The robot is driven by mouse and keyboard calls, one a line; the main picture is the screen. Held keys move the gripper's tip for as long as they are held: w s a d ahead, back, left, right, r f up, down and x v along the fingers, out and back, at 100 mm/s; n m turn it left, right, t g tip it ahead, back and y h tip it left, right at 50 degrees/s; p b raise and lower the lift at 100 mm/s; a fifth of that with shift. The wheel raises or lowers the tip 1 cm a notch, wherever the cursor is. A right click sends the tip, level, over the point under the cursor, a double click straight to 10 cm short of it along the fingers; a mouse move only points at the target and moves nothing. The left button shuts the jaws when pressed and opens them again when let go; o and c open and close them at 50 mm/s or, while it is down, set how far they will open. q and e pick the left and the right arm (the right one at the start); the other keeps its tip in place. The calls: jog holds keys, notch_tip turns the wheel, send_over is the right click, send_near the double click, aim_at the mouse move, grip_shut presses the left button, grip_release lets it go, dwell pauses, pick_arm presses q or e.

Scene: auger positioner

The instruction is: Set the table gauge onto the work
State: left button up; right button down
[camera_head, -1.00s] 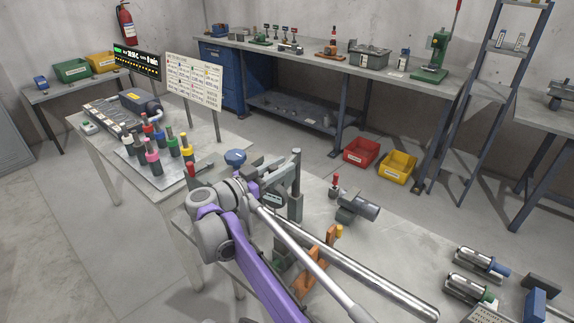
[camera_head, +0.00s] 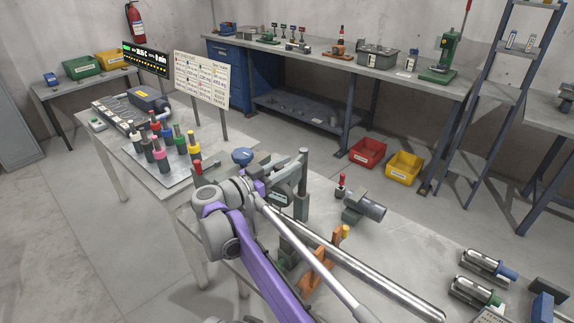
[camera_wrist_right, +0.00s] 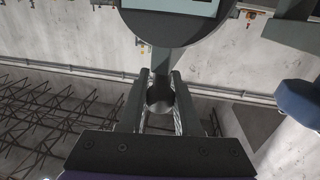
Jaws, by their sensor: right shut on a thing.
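My right gripper (camera_head: 264,187) is shut on the dark stem of what looks like the table gauge (camera_head: 281,198). In the right wrist view, the fingers (camera_wrist_right: 160,98) close on a round part below a dark rounded body with a pale display (camera_wrist_right: 172,5). In the head view, the gauge is beside a grey upright post (camera_head: 302,185), partly behind my wrist. I cannot tell whether it touches anything below. My left gripper is out of view.
A plate with several coloured-top holders (camera_head: 163,152) stands on the left table. An orange bracket (camera_head: 318,275) and a grey motor-like cylinder (camera_head: 365,207) are near the bars. Silver cylinders (camera_head: 488,265) lie at right. A blue knob (camera_head: 242,157) is behind my wrist.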

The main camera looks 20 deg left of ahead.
jog(key=shift+s+a, duration=0.1)
jog(key=shift+a, duration=0.05)
jog(key=c, duration=0.9)
grip_release()
jog(key=o, duration=0.3)
jog(key=shift+s+r, duration=0.1)
jog(key=shift+s, duration=0.1)
jog(key=shift+w, duration=0.2)
